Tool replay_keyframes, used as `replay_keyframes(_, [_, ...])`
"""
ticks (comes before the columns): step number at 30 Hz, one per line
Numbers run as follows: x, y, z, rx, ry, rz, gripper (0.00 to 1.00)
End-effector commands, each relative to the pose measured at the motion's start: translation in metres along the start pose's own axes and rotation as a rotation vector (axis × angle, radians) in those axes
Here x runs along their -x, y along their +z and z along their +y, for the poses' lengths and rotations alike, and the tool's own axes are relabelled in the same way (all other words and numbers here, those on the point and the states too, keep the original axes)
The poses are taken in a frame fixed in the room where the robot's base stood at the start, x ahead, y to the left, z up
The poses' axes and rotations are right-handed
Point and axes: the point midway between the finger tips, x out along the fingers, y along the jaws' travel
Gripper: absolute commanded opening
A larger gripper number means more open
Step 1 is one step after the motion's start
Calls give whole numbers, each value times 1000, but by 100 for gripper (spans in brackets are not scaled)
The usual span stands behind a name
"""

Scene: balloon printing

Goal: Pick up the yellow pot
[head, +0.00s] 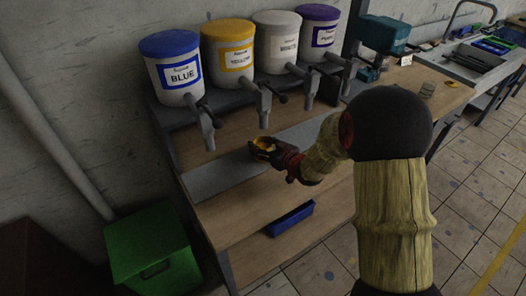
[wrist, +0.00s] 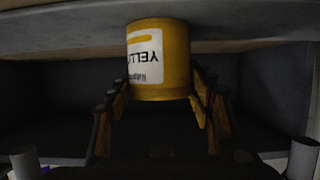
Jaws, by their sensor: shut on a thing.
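The small yellow pot (wrist: 175,65) fills the upper middle of the wrist view. Its white label reads YELLOW upside down there. My gripper (wrist: 160,92) is shut on the pot, with one finger at each side of it. In the head view the pot (head: 262,144) shows as a small yellow rim between the dark fingers of my gripper (head: 265,149), over the grey strip of the bench. I cannot tell whether its base touches the bench.
Large blue (head: 172,65), yellow (head: 229,61), white (head: 277,47) and purple (head: 318,37) dispensers with taps stand on a shelf behind the gripper. A blue tray (head: 290,218) lies on the lower shelf. A green bin (head: 152,250) stands at left.

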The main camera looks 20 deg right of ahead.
Motion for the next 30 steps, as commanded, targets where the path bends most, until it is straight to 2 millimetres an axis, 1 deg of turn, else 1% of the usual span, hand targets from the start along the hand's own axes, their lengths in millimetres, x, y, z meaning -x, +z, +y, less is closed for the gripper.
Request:
replay_keyframes(2, [0, 0, 0, 0, 0, 0, 41])
replay_keyframes(16, [0, -1, 0, 1, 0, 1, 15])
replay_keyframes(23, [1, -4, 0, 1, 0, 1, 15])
replay_keyframes(26, [3, -10, 0, 1, 0, 2, 15])
replay_keyframes(30, [9, -26, 0, 1, 1, 3, 15])
